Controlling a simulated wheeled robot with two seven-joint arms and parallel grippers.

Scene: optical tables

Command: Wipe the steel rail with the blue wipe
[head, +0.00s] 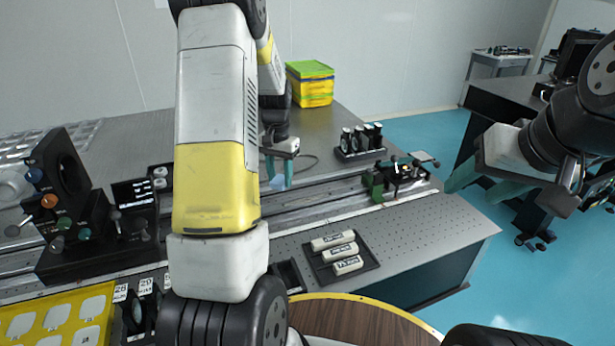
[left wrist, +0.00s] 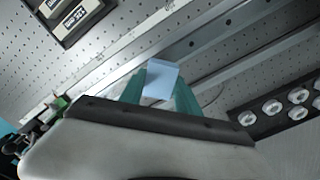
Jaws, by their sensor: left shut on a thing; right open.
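The steel rail (head: 318,196) runs across the optical table, and it also shows in the left wrist view (left wrist: 205,50). My left gripper (head: 279,182) is over the rail, partly behind my own arm in the head view. In the left wrist view its teal fingers (left wrist: 160,92) are shut on the blue wipe (left wrist: 161,80), a small pale blue piece between the tips. I cannot tell whether the wipe touches the rail. My right gripper (head: 476,185) is open and empty, off the table's right end above the blue floor.
A green-and-black carriage (head: 376,186) sits at the rail's right part. A black tray (head: 341,258) with white labelled blocks lies in front of the rail. Black mounts (head: 70,210) stand at left, a yellow tray (head: 60,318) front left. Dark-topped holders (head: 360,140) stand behind the rail.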

